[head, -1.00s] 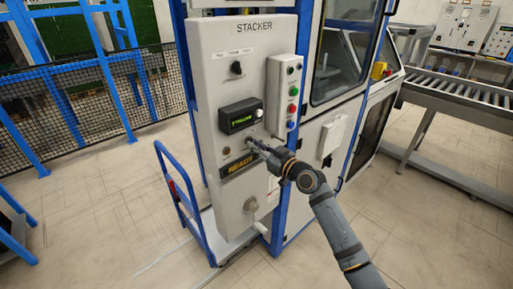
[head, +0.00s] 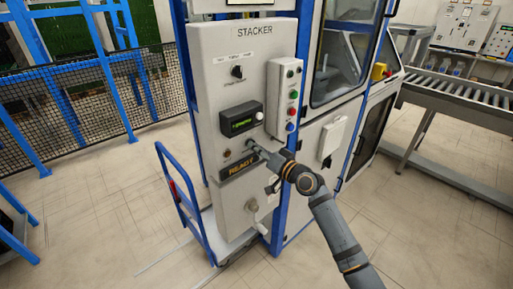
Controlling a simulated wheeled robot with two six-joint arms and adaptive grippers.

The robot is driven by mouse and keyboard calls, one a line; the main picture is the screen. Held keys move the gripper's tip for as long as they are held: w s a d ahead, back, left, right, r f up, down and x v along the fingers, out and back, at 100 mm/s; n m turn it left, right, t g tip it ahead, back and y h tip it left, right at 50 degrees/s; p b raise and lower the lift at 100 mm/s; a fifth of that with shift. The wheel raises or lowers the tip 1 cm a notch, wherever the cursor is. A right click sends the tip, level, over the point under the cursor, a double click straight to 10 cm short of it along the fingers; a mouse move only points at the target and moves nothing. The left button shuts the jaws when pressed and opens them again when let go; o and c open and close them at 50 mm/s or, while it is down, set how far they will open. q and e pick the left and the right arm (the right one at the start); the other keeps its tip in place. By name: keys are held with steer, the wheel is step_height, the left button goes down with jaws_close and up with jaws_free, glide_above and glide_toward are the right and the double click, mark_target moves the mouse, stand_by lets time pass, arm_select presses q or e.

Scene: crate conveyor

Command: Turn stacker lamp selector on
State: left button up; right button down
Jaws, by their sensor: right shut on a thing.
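The white stacker control panel (head: 213,120) stands upright in the middle of the head view, labelled STACKER. My right gripper (head: 254,149) reaches it from the lower right and is shut on a small selector at the panel's face, between the green text display (head: 241,119) and the READY sign (head: 240,167). The gripper covers most of that selector, so its pointing direction cannot be seen. A black rotary knob (head: 237,72) sits higher on the panel, clear of the gripper. My left gripper is not in view.
A push-button box (head: 289,95) is on the panel's right side. A blue cart (head: 180,200) stands at the panel's lower left. A roller conveyor (head: 455,98) runs at the right, and a mesh fence (head: 80,110) at the left. Floor in front is open.

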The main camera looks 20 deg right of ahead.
steer(key=shift+f+m, duration=0.15)
steer(key=shift+m, duration=0.15)
steer(key=c, duration=1.4)
jaws_free()
steer(key=v, duration=0.7)
steer(key=shift+s+d, duration=0.1)
steer(key=shift+s, duration=0.15)
